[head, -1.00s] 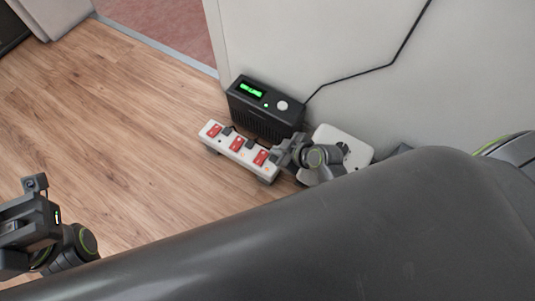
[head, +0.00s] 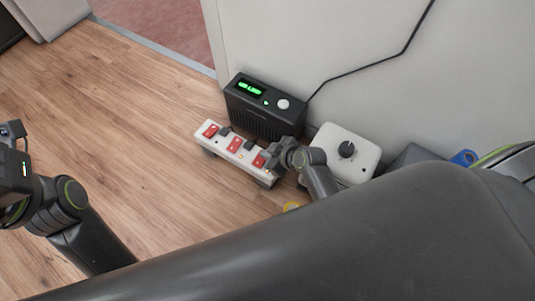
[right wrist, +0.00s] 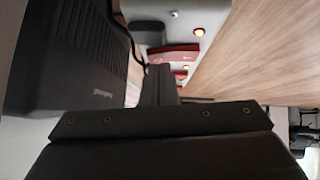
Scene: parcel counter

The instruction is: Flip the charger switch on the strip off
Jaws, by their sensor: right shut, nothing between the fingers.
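A white power strip (head: 224,153) lies in front of a black box at the wall, with three red switches. They are the left switch (head: 211,130), the middle switch (head: 234,145) and the right switch (head: 259,160). Small lamps glow beside the switches. My right gripper (head: 272,157) is shut and empty at the strip's right end, close to the right switch. In the right wrist view its fingers (right wrist: 160,78) point at a red switch (right wrist: 174,53); I cannot tell whether they touch it. Switch labels are unreadable. My left gripper (head: 12,132) is cut off at the left edge.
The black box (head: 262,112) with a green display stands directly behind the strip. A white box (head: 345,160) with a black knob stands to the right. A black cable (head: 370,68) runs up the wall. The wooden floor (head: 130,140) left of the strip is clear.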

